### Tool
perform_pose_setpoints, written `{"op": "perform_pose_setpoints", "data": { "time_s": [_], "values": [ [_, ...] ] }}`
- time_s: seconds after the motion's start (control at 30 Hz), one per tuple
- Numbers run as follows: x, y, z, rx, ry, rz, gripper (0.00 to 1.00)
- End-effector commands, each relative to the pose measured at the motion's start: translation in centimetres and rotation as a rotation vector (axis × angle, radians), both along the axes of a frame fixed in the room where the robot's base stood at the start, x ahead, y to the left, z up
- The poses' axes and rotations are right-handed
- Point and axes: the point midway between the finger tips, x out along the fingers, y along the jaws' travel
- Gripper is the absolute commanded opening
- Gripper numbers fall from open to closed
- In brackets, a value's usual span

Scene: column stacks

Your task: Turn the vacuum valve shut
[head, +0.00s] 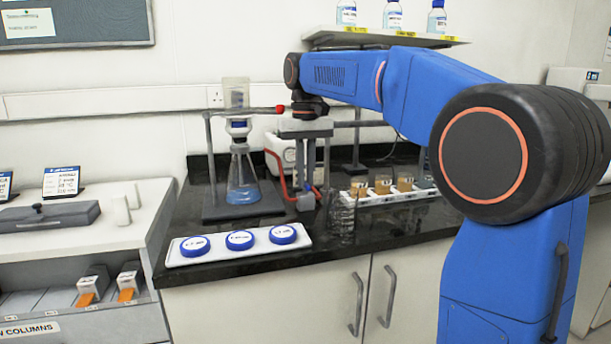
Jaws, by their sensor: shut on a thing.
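The vacuum valve (305,203) is a small grey body low on the dark bench, right of the flask, with red tubing (271,165) running to it. My gripper (308,182) points straight down over it, its fingers shut on the valve's small handle. The fingers hide most of the handle, so its angle cannot be told.
A white tray with blue-lidded dishes (241,240) lies at the front edge. A clear glass beaker (342,220) stands close to the right of the valve. A white rack (376,199) of amber vials is further right. A bottle shelf (385,37) is above my arm.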

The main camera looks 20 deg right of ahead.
Motion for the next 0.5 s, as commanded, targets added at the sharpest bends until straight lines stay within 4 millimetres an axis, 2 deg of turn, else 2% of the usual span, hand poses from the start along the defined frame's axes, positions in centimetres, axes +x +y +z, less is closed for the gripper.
{"op": "perform_pose_setpoints", "data": {
  "time_s": [0.5],
  "values": [
    [0.07, -0.01, 0.13, 0.000, -0.005, -0.036, 0.00]
  ]
}}
